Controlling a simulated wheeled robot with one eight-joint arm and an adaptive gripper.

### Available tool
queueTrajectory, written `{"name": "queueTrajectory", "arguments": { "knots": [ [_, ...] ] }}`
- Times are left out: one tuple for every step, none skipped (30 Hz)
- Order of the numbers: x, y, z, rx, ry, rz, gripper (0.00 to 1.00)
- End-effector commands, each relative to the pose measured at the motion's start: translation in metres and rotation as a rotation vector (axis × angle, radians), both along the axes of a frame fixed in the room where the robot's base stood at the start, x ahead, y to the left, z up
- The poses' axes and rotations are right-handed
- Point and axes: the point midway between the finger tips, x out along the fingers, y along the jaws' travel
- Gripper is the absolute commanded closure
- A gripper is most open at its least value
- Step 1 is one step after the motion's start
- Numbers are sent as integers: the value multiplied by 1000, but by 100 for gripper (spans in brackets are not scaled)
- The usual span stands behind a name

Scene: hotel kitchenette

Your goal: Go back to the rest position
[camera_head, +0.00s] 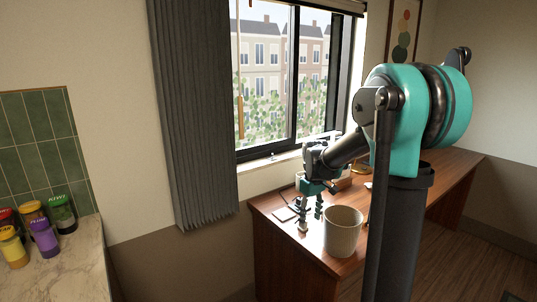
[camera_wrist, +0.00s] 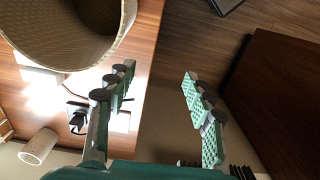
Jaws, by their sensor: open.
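My gripper (camera_head: 311,214) hangs at the end of my arm over the front left corner of the wooden desk (camera_head: 275,238) in the head view. Its jaws are open. In the wrist view my gripper (camera_wrist: 160,95) shows two green padded fingers spread apart with nothing between them. A pale round bin-like container (camera_head: 342,232) stands just right of the fingers in the head view. In the wrist view the container (camera_wrist: 60,50) fills the upper left, close to one finger. I cannot tell whether they touch.
A marble counter (camera_head: 70,275) at the left holds several colored jars (camera_head: 44,238). A grey curtain (camera_head: 195,120) hangs beside the window. In the wrist view a pale cylinder (camera_wrist: 38,147) shows at lower left and a dark wooden panel (camera_wrist: 275,100) at right.

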Motion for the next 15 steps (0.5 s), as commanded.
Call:
{"name": "queueTrajectory", "arguments": {
  "knots": [
    [0,0,0,0,0,0,48],
    [0,0,0,0,0,0,48],
    [-2,0,0,0,-2,-4,48],
    [-4,-1,-1,1,-6,-9,48],
    [-6,-2,-1,1,-9,-15,48],
    [-8,-2,-1,2,-12,-23,48],
    [-10,-3,-2,2,-16,-28,48],
    [-12,-3,-2,2,-18,-33,48],
    [-15,-4,-3,3,-24,-41,48],
    [-17,-5,-3,3,-28,-47,48],
    [-19,-5,-4,4,-31,-54,48],
    [-22,-6,-4,5,-37,-64,48],
    [-25,-7,-5,6,-42,-71,48],
    [-28,-7,-6,6,-46,-79,48],
    [-32,-9,-7,7,-52,-91,48]
  ]
}}
